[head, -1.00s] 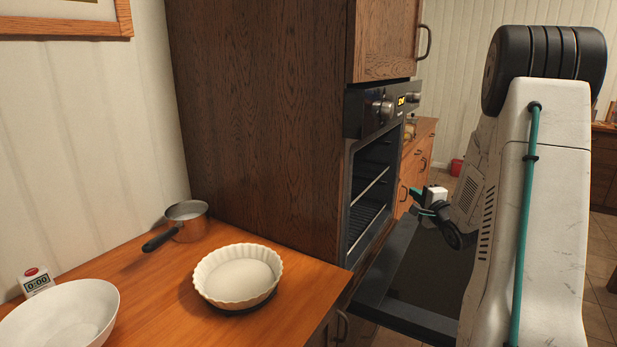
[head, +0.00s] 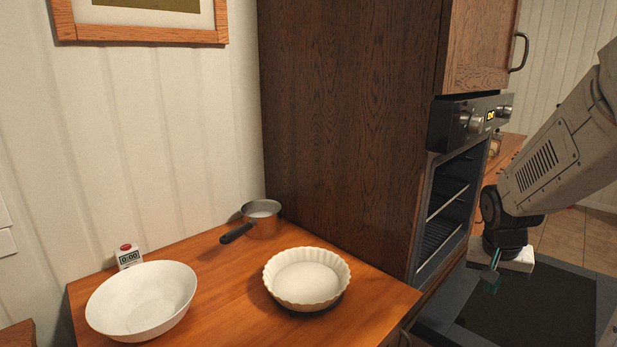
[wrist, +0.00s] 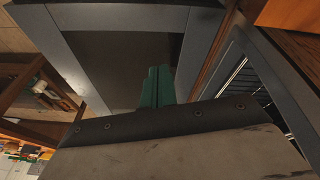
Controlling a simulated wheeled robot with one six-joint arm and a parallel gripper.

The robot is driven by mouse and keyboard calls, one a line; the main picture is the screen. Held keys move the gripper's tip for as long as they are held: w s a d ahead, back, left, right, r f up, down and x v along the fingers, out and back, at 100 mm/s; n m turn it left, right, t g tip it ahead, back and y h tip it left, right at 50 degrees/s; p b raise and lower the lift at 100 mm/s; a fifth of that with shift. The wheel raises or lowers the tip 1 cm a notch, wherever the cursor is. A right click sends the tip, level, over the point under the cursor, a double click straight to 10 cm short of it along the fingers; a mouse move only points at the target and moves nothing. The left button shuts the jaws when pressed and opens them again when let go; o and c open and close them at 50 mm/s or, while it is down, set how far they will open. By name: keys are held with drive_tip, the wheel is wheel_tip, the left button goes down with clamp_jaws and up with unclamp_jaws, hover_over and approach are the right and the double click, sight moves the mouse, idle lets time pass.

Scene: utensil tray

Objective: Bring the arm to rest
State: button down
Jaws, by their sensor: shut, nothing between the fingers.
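My gripper (head: 491,270) hangs over the lowered oven door (head: 530,315) at the right of the head view, with its green fingers pointing down. In the wrist view the fingers (wrist: 157,85) are together with nothing between them, and the oven door (wrist: 120,62) lies beyond them. My arm comes in from the right edge of the head view. The gripper appears apart from the door.
The oven (head: 445,200) stands open in a tall wooden cabinet (head: 345,120), its racks showing.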

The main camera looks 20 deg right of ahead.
drive_tip(key=s+a+r+n+y, duration=0.1)
drive_tip(key=s+a+r+n, duration=0.2)
drive_tip(key=a, duration=0.5)
drive_tip(key=s+a+r+n+y, duration=0.1)
drive_tip(key=s+a+r+n, duration=0.2)
drive_tip(key=a, duration=0.4)
drive_tip(key=s+a+r+n, duration=0.2)
drive_tip(key=s+a+r, duration=0.3)
drive_tip(key=s+a, duration=0.2)
drive_tip(key=shift+a+n+y, duration=0.4)
drive_tip(key=shift+a, duration=0.45)
drive_tip(key=shift+s, duration=0.1)
